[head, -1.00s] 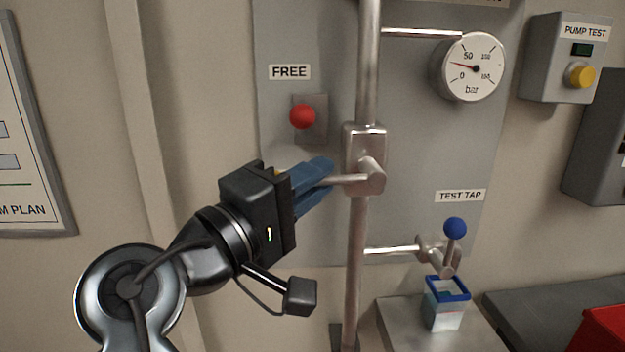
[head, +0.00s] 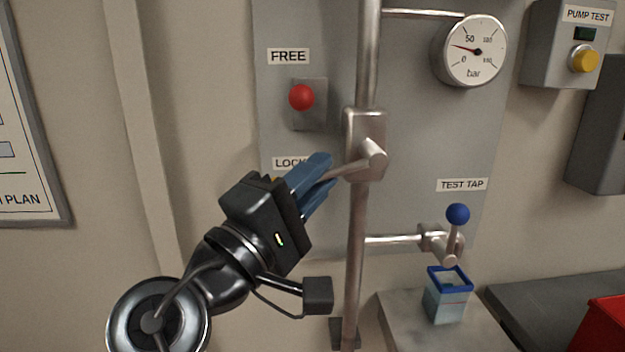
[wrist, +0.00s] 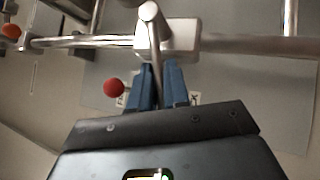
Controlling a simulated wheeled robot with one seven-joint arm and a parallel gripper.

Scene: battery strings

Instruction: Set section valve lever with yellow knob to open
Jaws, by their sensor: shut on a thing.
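The section valve (head: 365,128) sits on a vertical steel pipe. Its lever (head: 345,169) points left and slopes down towards its free end in the head view. My gripper (head: 318,177) has its blue fingers closed around the outer part of this lever. The fingers and gripper body hide most of the knob end, so the yellow knob is barely visible. In the wrist view the lever (wrist: 156,65) runs from the valve body (wrist: 180,36) down between my fingers (wrist: 160,88).
A red knob (head: 301,97) stands under the FREE label, with a partly covered LOCK label below. A pressure gauge (head: 470,52) is at upper right. A test tap with blue knob (head: 457,214) stands above a blue-rimmed container (head: 446,300), right of the pipe (head: 356,260).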

